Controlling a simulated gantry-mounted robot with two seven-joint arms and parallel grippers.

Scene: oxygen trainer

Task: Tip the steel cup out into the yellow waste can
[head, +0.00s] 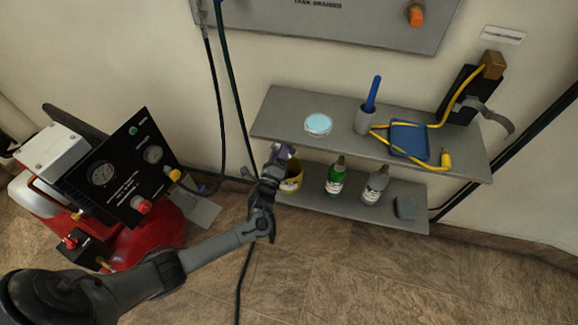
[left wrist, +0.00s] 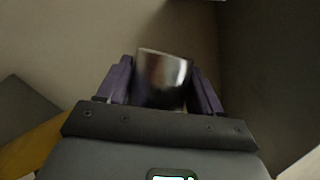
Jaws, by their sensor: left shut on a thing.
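A yellow surface, likely the can, also shows at the lower left of the left wrist view. My right gripper is out of view.
A green bottle (head: 335,177), a grey bottle (head: 375,186) and a dark block (head: 405,207) stand on the lower shelf (head: 350,209). The upper shelf (head: 278,117) overhangs it, with a round dish, a holder and a blue tray. A red machine (head: 150,235) stands left; hoses hang nearby.

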